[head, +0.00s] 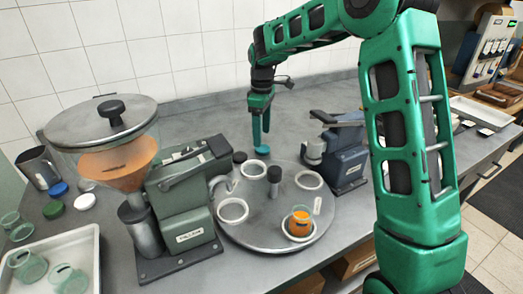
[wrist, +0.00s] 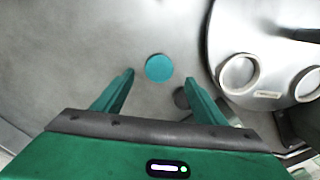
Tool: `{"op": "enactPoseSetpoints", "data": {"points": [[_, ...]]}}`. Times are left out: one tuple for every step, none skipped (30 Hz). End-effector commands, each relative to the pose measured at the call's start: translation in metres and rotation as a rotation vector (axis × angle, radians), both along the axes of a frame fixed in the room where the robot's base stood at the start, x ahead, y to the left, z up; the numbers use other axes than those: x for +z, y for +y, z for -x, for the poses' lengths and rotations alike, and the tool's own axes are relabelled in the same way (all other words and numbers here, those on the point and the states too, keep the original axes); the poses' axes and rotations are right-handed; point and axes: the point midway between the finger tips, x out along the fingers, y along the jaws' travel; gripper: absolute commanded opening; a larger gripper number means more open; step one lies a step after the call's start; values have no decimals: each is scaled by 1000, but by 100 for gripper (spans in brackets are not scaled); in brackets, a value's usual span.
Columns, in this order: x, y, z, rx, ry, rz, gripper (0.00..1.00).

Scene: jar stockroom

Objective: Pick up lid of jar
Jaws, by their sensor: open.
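A round teal lid (head: 262,150) lies flat on the grey counter behind the turntable. In the wrist view the lid (wrist: 159,67) shows whole, just past and between my fingertips. My gripper (head: 261,128) points down above the lid, open and empty; both fingers of my gripper (wrist: 159,75) are apart with nothing between them. A jar with orange contents (head: 301,222) stands in a ring at the turntable's front right, with no lid seen on it.
The turntable (head: 262,225) has several white rings and a dark centre post. A dark disc (head: 239,157) lies beside the lid. A green machine (head: 185,215) stands left, a blue-grey one (head: 345,155) right. Blue (head: 58,189), green (head: 53,210) and white (head: 84,201) lids lie far left.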

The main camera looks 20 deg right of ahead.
Motion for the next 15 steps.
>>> {"op": "enactPoseSetpoints", "data": {"points": [[-4,-1,0,0,2,0,65],[-7,-1,0,0,2,0,65],[-13,-1,-1,0,2,0,65],[-17,-2,-1,0,3,-1,65],[-22,-2,-1,0,4,-1,65],[-28,-3,-2,0,4,0,65],[-32,-3,-3,0,3,-1,65],[-36,-3,-2,1,3,-1,65],[-40,-2,-3,1,2,0,65],[-43,-2,-3,1,1,-1,65],[-46,-2,-3,1,2,0,65],[-48,-3,-2,0,2,0,65],[-50,-3,-2,0,2,0,65],[-51,-3,-2,0,1,0,65],[-51,-3,-3,0,1,-1,65]]}}
